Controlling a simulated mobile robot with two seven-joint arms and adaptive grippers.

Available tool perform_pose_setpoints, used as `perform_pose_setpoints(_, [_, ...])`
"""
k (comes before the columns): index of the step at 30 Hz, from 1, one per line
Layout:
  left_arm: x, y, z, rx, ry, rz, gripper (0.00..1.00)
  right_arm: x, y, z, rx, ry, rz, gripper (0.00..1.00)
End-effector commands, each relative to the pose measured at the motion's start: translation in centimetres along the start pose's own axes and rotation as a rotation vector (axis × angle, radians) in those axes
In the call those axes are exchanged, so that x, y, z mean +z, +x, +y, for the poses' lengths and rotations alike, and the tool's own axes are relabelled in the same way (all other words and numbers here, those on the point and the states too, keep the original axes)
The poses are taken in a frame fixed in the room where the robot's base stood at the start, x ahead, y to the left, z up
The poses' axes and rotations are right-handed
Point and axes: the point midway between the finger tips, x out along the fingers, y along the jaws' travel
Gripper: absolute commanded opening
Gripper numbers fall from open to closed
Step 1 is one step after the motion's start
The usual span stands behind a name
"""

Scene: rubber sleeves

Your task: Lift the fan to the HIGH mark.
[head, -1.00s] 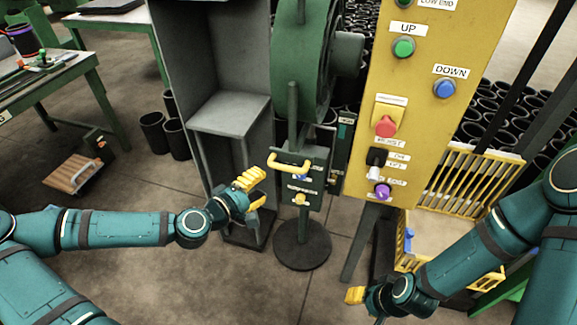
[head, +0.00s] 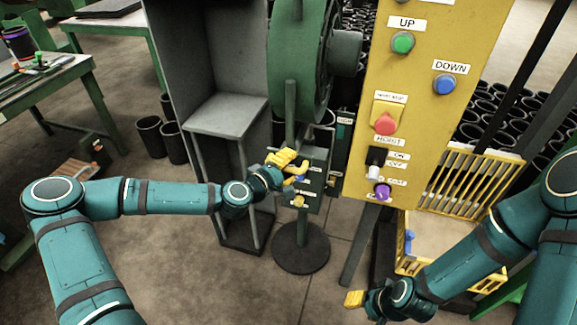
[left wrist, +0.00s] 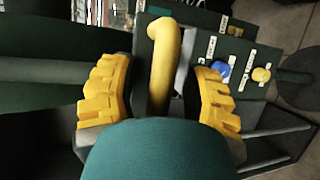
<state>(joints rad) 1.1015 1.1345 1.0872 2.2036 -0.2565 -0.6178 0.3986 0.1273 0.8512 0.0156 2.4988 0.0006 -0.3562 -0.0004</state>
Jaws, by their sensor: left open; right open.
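The green fan (head: 300,60) stands on a dark pole with a round base (head: 301,250). Below it, a green box (head: 312,188) on the pole carries a yellow handle (left wrist: 165,55), a blue knob (left wrist: 222,70) and a yellow knob (left wrist: 261,75). My left gripper (head: 287,160) is at the handle. In the left wrist view my left gripper (left wrist: 160,95) is open, with the handle between its two yellow fingers and a gap at each side. My right gripper (head: 358,299) is open and low, away from the fan.
A yellow control panel (head: 419,110) with UP and DOWN buttons stands right of the fan. A grey cabinet (head: 215,60) is on the left. A yellow crate (head: 465,185) is behind my right arm. Bare floor lies in front of the base.

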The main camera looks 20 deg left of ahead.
Motion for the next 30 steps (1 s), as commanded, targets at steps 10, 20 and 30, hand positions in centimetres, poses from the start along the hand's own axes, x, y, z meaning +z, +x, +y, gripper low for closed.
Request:
perform_pose_setpoints(10, [0.0,0.0,0.0,0.000,0.000,0.000,0.00,0.0,0.0,0.0,0.000,0.000,0.000,0.47])
perform_pose_setpoints(20, [0.0,-0.1,0.2,0.000,0.000,-0.001,0.00,0.0,-0.2,-0.1,0.000,0.000,-0.001,0.47])
perform_pose_setpoints(30, [0.4,-1.1,5.9,0.003,0.004,0.000,0.00,0.2,-4.1,-1.5,-0.001,0.003,-0.017,0.47])
